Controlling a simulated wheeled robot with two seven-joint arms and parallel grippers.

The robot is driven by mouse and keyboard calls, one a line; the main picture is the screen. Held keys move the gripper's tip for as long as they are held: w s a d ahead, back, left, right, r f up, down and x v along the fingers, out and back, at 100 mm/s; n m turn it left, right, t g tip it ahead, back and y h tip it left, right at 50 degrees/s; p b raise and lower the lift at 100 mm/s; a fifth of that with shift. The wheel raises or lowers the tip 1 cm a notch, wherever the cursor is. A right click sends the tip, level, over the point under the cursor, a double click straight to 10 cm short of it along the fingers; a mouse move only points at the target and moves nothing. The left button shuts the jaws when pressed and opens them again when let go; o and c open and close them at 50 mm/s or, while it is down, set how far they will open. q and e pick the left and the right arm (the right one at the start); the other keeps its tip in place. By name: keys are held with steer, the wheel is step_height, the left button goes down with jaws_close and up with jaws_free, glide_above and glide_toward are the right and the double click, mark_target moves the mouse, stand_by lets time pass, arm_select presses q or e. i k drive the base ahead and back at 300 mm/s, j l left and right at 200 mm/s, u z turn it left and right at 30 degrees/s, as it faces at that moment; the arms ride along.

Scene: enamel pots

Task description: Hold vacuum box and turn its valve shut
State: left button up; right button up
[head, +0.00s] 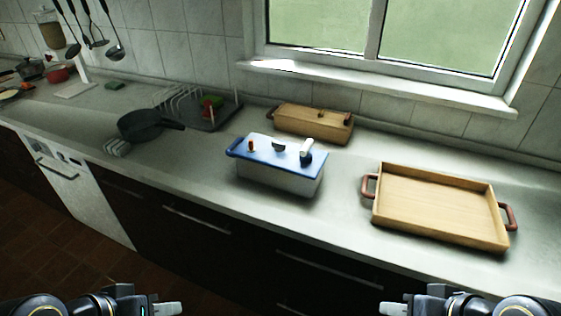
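The vacuum box (268,177) is a white box with a blue lid (268,152), standing upright on the counter near the middle of the head view. Three small parts stick up from the lid: an orange-red one (251,146), a dark and grey one (279,145), and a taller white one (306,153) near the right end. I cannot tell for sure which is the valve or how it is set. My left gripper (168,309) and my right gripper (393,309) are at the bottom edge, well apart from the box. Their fingers show edge-on and partly cut off, with nothing seen in them.
A wooden tray (377,212) with red-brown handles lies right of the box. A wooden case (300,122) stands close behind. A dark pan (140,125) and a dish rack (215,119) are to the left. The counter strip (225,200) in front is clear.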

mark_target(278, 146)
steer(key=i+j+z, duration=0.1)
steer(key=z, duration=0.25)
steer(key=j+z, duration=0.2)
steer(key=z, duration=0.2)
steer(key=i+j+z, duration=0.1)
steer(key=z, duration=0.25)
steer(key=j+z, duration=0.35)
steer(key=j, duration=1.45)
